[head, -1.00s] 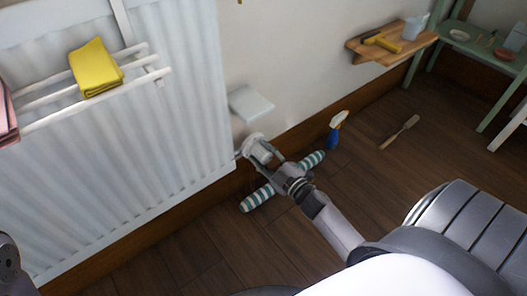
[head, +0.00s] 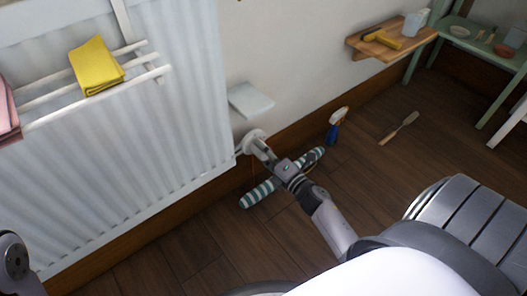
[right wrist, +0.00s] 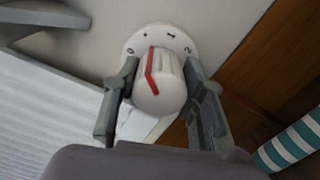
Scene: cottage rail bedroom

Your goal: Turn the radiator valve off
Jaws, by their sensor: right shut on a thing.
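The radiator valve (head: 251,138) is a white knob low on the wall at the radiator's right lower corner. In the right wrist view the knob (right wrist: 160,90) has a red pointer line and sits in front of a round white dial (right wrist: 140,40) with small dark marks. The pointer's upper end is toward the marks at the dial's top left. My right gripper (head: 266,156) reaches the valve from the lower right. Its two fingers (right wrist: 158,95) are shut on the knob, one on each side. My left gripper does not show.
The white radiator (head: 130,150) carries a rail with a yellow cloth (head: 96,66). A small white shelf (head: 250,100) is just above the valve. A striped roll (head: 262,192) lies on the floor under my right gripper. A blue spray bottle (head: 334,128) and a brush (head: 400,128) are farther right.

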